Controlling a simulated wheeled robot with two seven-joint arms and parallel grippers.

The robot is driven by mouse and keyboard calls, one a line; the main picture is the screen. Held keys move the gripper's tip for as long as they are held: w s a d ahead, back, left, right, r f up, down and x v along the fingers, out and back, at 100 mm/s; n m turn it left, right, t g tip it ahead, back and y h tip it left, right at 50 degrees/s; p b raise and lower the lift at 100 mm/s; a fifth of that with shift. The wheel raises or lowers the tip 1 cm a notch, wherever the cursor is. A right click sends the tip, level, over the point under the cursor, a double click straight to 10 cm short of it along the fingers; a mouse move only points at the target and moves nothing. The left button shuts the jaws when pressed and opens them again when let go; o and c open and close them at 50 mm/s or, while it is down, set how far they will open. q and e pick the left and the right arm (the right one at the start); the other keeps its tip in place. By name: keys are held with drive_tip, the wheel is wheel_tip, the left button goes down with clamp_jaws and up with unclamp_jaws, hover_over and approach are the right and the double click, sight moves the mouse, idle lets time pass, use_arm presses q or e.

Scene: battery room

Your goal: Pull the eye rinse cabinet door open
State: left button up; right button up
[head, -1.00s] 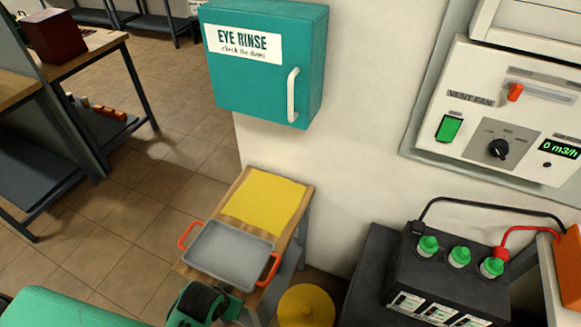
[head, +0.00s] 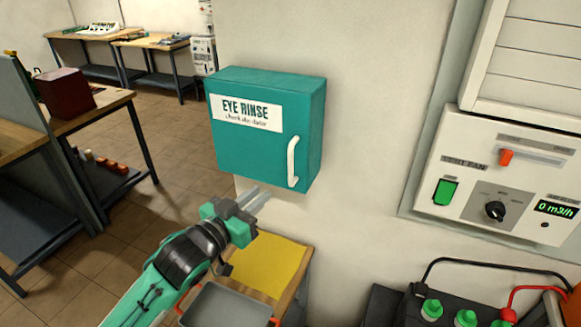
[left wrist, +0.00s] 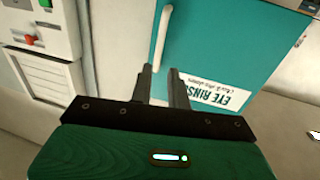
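The teal eye rinse cabinet (head: 266,135) hangs on the wall, with its door shut. Its white label sits at the upper left of the door and its white vertical handle (head: 292,162) at the right. My left gripper (head: 262,199) is open and empty, just below and left of the handle in the head view. In the left wrist view the handle (left wrist: 162,35) lies beyond the two spread fingertips (left wrist: 160,72), lined up roughly with the gap between them and apart from them. My right gripper is out of view.
Below the cabinet is a small table with a yellow mat (head: 265,265) and a grey tray (head: 228,306). A vent fan panel (head: 500,185) is on the wall at right, above a battery (head: 440,312) with green caps. The space before the door looks clear.

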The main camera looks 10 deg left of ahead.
sight(289, 169)
use_arm(q)
drive_tip(key=p+x, duration=0.4)
drive_tip(key=x, duration=0.8)
drive_tip(key=shift+w+d, duration=0.1)
drive_tip(key=shift+w, duration=0.15)
drive_tip(key=shift+w+d, duration=0.15)
drive_tip(key=shift+w, duration=0.1)
drive_tip(key=shift+c, duration=0.5)
clamp_jaws()
